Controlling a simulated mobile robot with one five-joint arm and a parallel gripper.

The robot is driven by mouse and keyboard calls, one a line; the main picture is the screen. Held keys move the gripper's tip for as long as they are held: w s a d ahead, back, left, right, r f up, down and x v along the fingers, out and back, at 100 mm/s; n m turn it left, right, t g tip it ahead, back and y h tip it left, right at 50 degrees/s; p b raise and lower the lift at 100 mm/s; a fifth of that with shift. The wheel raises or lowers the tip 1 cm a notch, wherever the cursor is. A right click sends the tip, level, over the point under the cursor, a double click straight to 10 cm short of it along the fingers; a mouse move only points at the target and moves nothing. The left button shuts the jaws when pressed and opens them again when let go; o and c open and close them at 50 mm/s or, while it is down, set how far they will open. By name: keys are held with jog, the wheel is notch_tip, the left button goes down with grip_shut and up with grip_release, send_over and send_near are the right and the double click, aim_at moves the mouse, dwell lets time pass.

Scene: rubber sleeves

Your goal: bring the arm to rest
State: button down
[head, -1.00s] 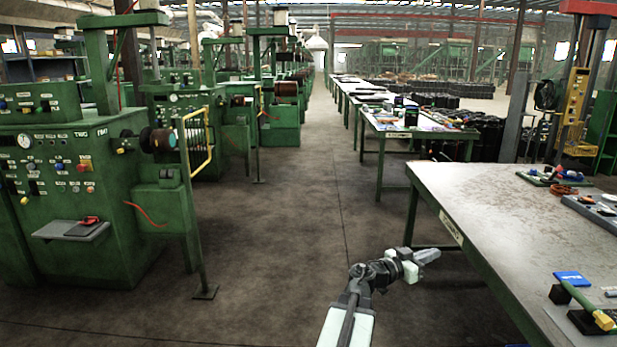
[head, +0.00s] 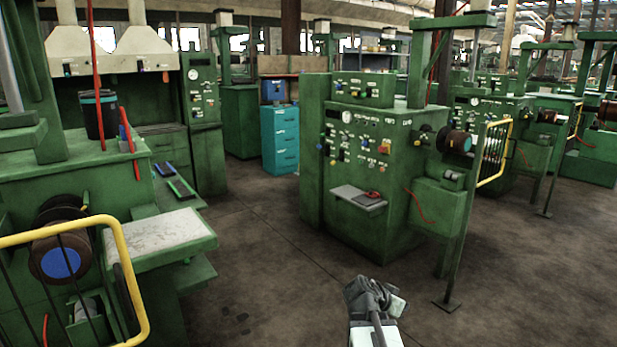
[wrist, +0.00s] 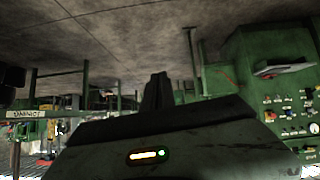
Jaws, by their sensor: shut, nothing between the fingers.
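My arm (head: 375,308) shows at the bottom of the head view, drawn in close over bare floor, and its gripper end cannot be made out clearly there. In the wrist view my gripper (wrist: 158,90) shows as two dark fingers together, shut and empty. It touches nothing that I can see. The wrist picture is upside down, with the floor at the top.
A green machine with a control panel (head: 358,165) stands ahead. A yellow guard rail (head: 125,285) and a light-topped bench (head: 155,238) are close on the left. A teal drawer cabinet (head: 280,140) stands behind. The concrete floor (head: 265,260) between is clear.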

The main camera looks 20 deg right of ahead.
jog(key=w+a+f+n+y, duration=0.1)
jog(key=a+f+n+y, duration=0.15)
jog(key=a, duration=0.75)
jog(key=w+a+f+n+y, duration=0.1)
jog(key=a+f+n+y, duration=0.15)
jog(key=a, duration=0.75)
jog(key=s+a+f+n+g+y, duration=0.2)
jog(key=s+a+n, duration=0.1)
jog(key=a, duration=0.3)
jog(key=s+a+f+n+g+y, duration=0.1)
jog(key=s+a+f+n+y, duration=0.1)
jog(key=s+a+n+y, duration=0.3)
notch_tip(320, 180, up, 19)
jog(key=w+h+p, duration=0.1)
jog(key=h+p, duration=0.1)
jog(key=p, duration=1.6)
jog(key=shift+w+a+f, duration=0.2)
jog(key=shift+w+a, duration=0.05)
jog(key=shift+a, duration=0.2)
